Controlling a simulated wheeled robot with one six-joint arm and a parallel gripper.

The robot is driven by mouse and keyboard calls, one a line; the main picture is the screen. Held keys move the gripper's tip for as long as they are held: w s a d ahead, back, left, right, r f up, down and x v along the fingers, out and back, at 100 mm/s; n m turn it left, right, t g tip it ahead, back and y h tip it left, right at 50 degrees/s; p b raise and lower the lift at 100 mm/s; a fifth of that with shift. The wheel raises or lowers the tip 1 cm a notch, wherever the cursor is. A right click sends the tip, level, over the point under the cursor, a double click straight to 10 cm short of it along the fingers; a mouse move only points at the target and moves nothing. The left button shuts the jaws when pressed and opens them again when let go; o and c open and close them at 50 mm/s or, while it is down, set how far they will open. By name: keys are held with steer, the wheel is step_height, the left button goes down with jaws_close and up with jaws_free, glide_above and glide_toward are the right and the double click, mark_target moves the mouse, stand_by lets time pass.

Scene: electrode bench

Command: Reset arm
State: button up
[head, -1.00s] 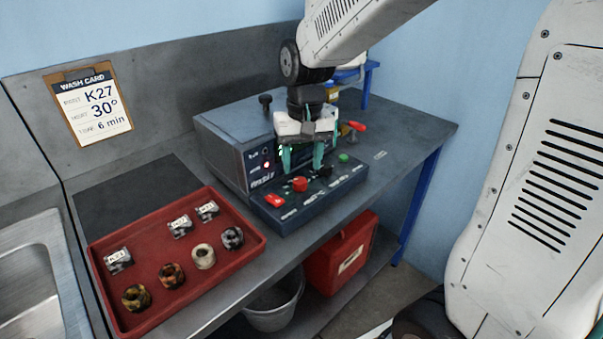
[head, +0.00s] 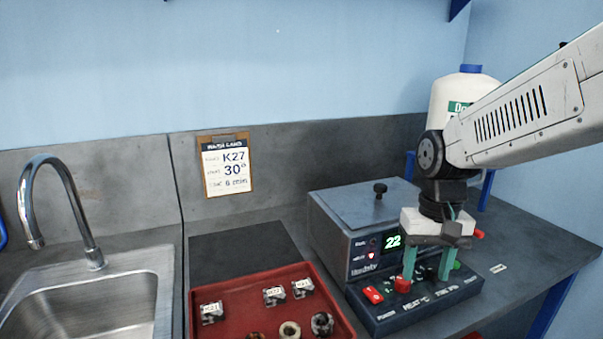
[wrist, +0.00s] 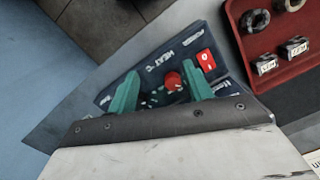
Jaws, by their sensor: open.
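My gripper (head: 427,262) hangs over the bath's control panel (head: 385,318), its two green fingers pointing down and apart. It is open. In the wrist view my gripper (wrist: 160,92) has the red heat knob (wrist: 172,80) between its fingers, with space on both sides. The red heat knob (head: 402,285) also shows in the head view beside the left finger. I cannot tell whether a finger touches it. A red power switch (head: 373,295) sits to its left. The bath (head: 335,235) has a lid with a black knob, and its green display (head: 393,241) reads 22.
A red tray (head: 230,334) with several labelled blocks and rings lies left of the bath. A steel sink (head: 110,290) with a tap is at far left. A wash card (head: 226,165) reads K27, 30°, 6 min. A white jug (head: 455,100) stands behind my arm.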

steer(key=s+r+t, duration=0.1)
steer(key=s+r, duration=0.1)
steer(key=s, duration=0.6)
steer(key=s+d+r+n+t, duration=0.1)
steer(key=s+r, duration=0.1)
steer(key=s, duration=0.7)
steer(key=shift+d+r, duration=0.25)
steer(key=shift+s, duration=0.1)
stand_by(0.8)
